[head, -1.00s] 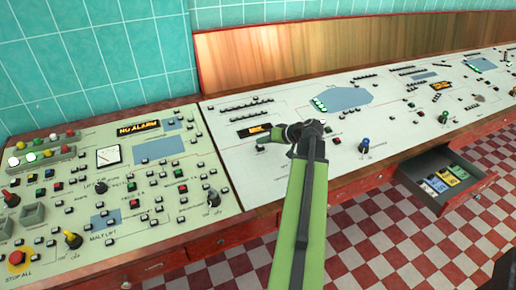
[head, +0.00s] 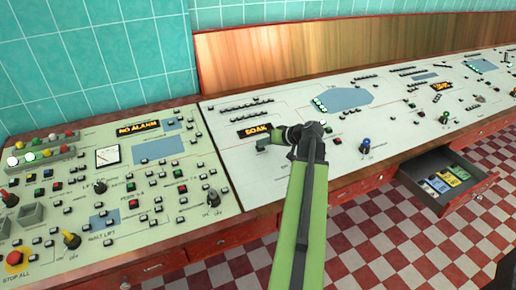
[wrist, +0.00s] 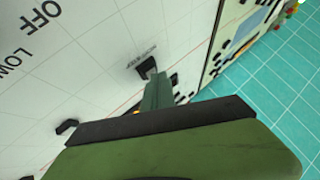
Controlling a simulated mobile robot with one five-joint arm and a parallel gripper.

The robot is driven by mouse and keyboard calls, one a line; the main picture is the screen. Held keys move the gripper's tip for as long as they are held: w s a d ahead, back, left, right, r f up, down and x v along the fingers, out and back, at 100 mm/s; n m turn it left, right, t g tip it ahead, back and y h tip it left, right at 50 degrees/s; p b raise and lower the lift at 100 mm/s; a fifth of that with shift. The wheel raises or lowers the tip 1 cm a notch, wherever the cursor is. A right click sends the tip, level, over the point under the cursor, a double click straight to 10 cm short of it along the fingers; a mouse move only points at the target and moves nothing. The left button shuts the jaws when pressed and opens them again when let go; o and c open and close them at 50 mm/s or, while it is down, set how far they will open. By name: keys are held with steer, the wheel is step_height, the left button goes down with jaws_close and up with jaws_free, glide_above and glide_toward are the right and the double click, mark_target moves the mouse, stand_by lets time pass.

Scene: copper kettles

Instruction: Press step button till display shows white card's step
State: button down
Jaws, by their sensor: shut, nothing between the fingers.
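The display (head: 255,130) on the middle console panel shows orange letters that read SOAK. My gripper (head: 262,143) is just below the display, at the panel surface, with its fingers together and empty. In the wrist view my fingertips (wrist: 153,78) are at a small black button (wrist: 146,65) with a tiny label beside it. I cannot tell whether the button is pressed down. Several coloured cards lie in an open drawer (head: 413,184) at the right; their writing is too small to read, and I cannot pick out the white card's step.
Another orange display (head: 139,127) reads NO ALARM on the left panel. A blue-topped knob (head: 364,146) stands right of my arm. Small buttons and switches crowd the console. The open drawer juts over the checkered floor (head: 380,240).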

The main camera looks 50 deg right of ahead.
stand_by(0.3)
steer(key=shift+s+r+p, duration=0.15)
steer(key=shift+r+p, duration=0.6)
steer(key=shift+p, duration=0.05)
steer(key=r+p, duration=0.3)
steer(key=s+r+p, duration=0.1)
steer(key=r+p, duration=0.1)
steer(key=shift+a, duration=0.25)
steer(key=shift+f, duration=0.1)
steer(key=shift+d, duration=0.1)
